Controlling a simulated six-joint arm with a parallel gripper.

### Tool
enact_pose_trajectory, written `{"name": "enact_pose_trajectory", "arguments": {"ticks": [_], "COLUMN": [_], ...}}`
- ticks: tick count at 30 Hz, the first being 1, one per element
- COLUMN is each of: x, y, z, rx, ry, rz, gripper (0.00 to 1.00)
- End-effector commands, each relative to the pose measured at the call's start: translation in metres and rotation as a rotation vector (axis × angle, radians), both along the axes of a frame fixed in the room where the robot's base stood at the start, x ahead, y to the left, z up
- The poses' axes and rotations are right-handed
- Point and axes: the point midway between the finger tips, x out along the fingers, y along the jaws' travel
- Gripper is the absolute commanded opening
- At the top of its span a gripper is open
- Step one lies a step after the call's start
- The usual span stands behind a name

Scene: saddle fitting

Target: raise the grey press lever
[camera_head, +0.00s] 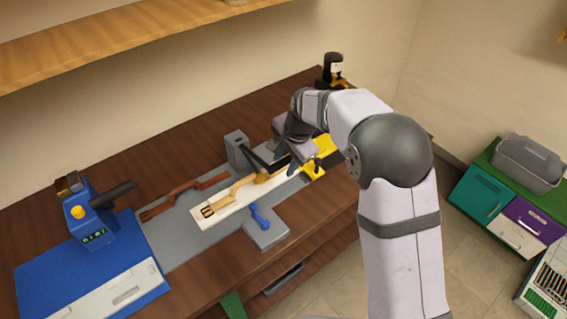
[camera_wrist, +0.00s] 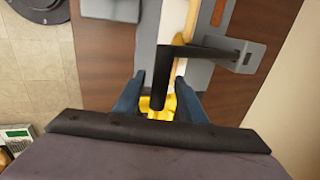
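The press is a grey post (camera_head: 238,150) on the grey mat at the back. Its lever (camera_head: 272,166) looks black and reaches out to the right over a wooden stock (camera_head: 245,187). In the wrist view the lever's black handle (camera_wrist: 158,88) runs from a crossbar joined to the grey press block (camera_wrist: 236,55). My gripper (camera_wrist: 160,85) is open, with one blue-grey finger on each side of the handle and small gaps visible. In the head view my gripper (camera_head: 290,155) is partly hidden by my own wrist.
A yellow fixture (camera_head: 320,163) sits close beneath my gripper. A white board (camera_head: 228,205) holds the stock, with a blue-handled clamp (camera_head: 259,215) in front. A brown wooden part (camera_head: 185,195) lies behind. A blue machine (camera_head: 92,225) stands at left; a dark bottle (camera_head: 332,68) stands at the back.

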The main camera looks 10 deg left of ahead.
Motion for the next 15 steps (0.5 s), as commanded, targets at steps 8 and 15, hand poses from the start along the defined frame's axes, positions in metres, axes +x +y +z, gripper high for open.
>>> {"name": "enact_pose_trajectory", "arguments": {"ticks": [8,15], "x": [-0.0001,0.0006], "y": [-0.0001,0.0004], "z": [0.0001,0.0048], "rx": [0.000,0.000], "ry": [0.000,0.000], "rz": [0.000,0.000], "gripper": [0.06,0.06]}}
